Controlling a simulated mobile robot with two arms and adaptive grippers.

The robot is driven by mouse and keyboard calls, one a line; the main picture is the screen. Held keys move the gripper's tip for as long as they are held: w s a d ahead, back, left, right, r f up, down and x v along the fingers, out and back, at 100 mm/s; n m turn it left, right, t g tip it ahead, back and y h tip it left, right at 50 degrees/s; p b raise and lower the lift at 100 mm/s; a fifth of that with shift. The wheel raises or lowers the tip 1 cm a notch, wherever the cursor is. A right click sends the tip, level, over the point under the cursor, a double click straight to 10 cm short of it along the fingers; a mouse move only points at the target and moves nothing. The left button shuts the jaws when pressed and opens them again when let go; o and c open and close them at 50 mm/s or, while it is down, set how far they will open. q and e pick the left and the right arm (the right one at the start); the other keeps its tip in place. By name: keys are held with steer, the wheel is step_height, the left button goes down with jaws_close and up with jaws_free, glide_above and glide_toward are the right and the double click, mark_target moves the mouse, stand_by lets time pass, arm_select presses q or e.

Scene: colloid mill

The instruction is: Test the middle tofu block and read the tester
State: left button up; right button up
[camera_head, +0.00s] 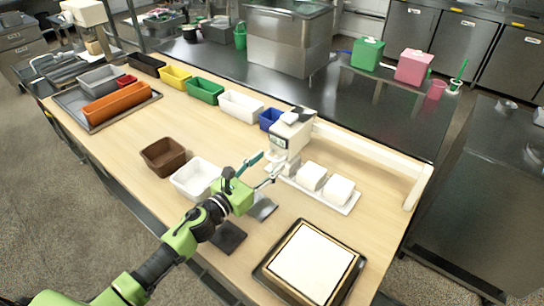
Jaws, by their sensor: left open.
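Two white tofu blocks stand on a white tray (343,209): one nearer the tester (311,176) and one at the tray's right end (339,190). The tray's left end is hidden behind the tester and my gripper, so I cannot tell whether another block stands there. The white tester (291,134) stands upright at the tray's left end; I cannot make out a reading. My left gripper (268,168) is open, its fingers spread beside the tester's lower part, left of the visible blocks. I cannot tell whether it touches the tester. My right gripper is out of view.
A white bin (196,189) and a brown bin (164,169) lie left of my gripper. A framed white slab (312,262) lies at the front right. Coloured bins, among them a green one (205,101), line the back edge. A white rail (366,150) borders the right.

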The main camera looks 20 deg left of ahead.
arm_select(q)
steer(key=shift+x, duration=1.05)
steer(key=shift+w+d, duration=0.1)
steer(key=shift+w, duration=0.15)
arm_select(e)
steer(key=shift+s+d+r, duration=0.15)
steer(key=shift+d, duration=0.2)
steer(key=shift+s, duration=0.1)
